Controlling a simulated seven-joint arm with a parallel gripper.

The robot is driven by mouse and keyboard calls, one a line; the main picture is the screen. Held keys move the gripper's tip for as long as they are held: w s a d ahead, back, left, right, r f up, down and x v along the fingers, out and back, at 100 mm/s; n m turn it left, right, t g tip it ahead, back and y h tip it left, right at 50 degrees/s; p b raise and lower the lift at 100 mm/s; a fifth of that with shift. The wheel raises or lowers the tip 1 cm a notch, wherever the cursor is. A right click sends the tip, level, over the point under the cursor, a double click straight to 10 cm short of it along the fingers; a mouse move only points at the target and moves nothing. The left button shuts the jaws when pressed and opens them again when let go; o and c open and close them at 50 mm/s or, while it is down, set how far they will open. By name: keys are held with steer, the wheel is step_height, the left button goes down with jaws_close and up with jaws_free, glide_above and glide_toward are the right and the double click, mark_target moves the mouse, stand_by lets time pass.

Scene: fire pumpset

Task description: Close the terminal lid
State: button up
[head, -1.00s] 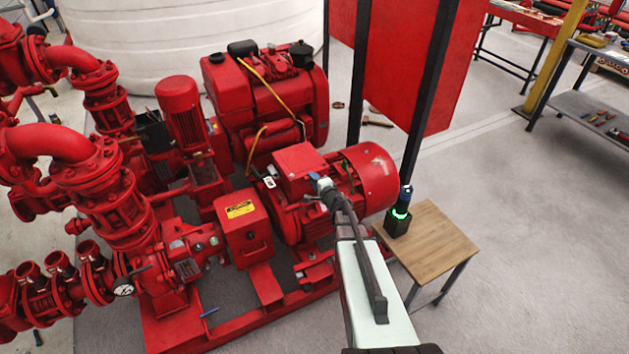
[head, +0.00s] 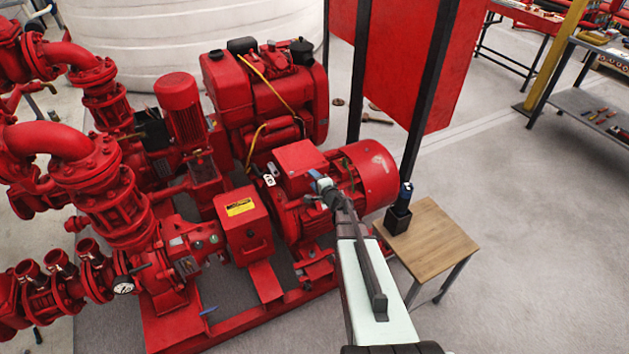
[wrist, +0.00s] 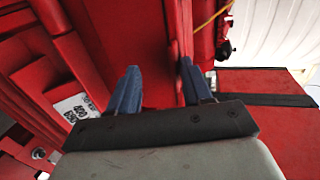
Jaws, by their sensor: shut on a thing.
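The terminal lid (head: 300,157) is the flat red plate over the terminal box on top of the red motor (head: 372,172). My gripper (head: 318,183) is at its near right edge in the head view. In the wrist view, my gripper's two blue-grey fingers (wrist: 160,88) stand apart on either side of red metal, shut on what appears to be the lid. The exact contact is partly hidden by the fingers and wrist. I cannot tell how far the lid stands open.
A red box with a yellow label (head: 240,208) stands left of the motor. A red engine (head: 265,100) with a yellow cable is behind. A small wooden table (head: 430,245) with a black holder (head: 397,220) stands at right.

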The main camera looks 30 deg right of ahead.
steer(key=v, duration=1.3)
steer(key=shift+s+r, duration=0.15)
steer(key=shift+s, duration=0.2)
steer(key=shift+m, duration=0.3)
steer(key=s+a+f+n+g+y, duration=0.5)
steer(key=a+y, duration=0.1)
steer(key=a, duration=0.3)
steer(key=s+a+f+n+g+h, duration=0.1)
steer(key=s+a+f+n+g, duration=0.15)
steer(key=s+f+g, duration=0.4)
steer(key=s+a+f+n+g+h, duration=0.1)
steer(key=s+a+f+n+g, duration=0.15)
steer(key=s, duration=0.75)
steer(key=s+a+f+n+g+h, duration=0.1)
steer(key=s+a+f+n+g, duration=0.15)
steer(key=s+f+g, duration=0.45)
steer(key=s+a+f+n+h, duration=0.3)
steer(key=s+a+n, duration=0.3)
steer(key=s+a, duration=0.3)
steer(key=shift+s+g, duration=0.4)
steer(key=shift+s, duration=0.15)
